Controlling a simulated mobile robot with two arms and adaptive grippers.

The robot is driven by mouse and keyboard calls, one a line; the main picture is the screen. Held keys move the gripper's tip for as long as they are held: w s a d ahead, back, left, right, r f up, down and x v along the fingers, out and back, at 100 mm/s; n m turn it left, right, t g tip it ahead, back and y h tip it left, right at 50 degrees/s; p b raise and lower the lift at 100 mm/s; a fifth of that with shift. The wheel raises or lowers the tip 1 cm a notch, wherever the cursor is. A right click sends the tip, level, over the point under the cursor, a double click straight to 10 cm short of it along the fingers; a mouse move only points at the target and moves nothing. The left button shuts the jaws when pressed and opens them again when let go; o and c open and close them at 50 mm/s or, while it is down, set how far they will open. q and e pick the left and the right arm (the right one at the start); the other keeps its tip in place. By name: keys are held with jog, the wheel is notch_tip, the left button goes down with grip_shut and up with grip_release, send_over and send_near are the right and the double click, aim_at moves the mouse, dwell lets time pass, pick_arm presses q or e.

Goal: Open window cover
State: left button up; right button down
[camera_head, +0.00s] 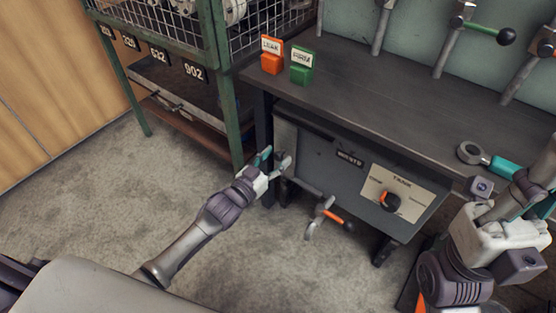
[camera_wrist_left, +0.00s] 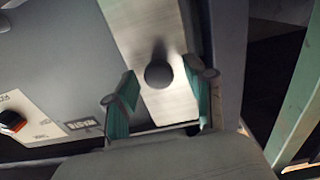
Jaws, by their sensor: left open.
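A brushed-metal plate with a dark round knob (camera_wrist_left: 158,74) is on the grey cabinet in the left wrist view. It looks like the window cover, and it lies flat against the cabinet face. In the head view the plate (camera_head: 284,134) is at the cabinet's left end, partly hidden by my gripper. My left gripper (camera_head: 272,162) is open at that end. In the left wrist view its teal-padded fingers (camera_wrist_left: 162,92) stand on either side of the knob, with gaps visible. My right arm is at the lower right; its fingers are not clearly visible.
The grey cabinet (camera_head: 335,165) hangs under a dark workbench (camera_head: 400,85) and has a dial panel (camera_head: 407,188). A crank with an orange handle (camera_head: 333,215) sticks out below. A green-framed rack (camera_head: 216,60) stands close left of the gripper. Floor in front is clear.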

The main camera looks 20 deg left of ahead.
pick_arm(q)
jog(key=shift+w+d, duration=0.25)
jog(key=shift+w, duration=0.35)
grip_shut()
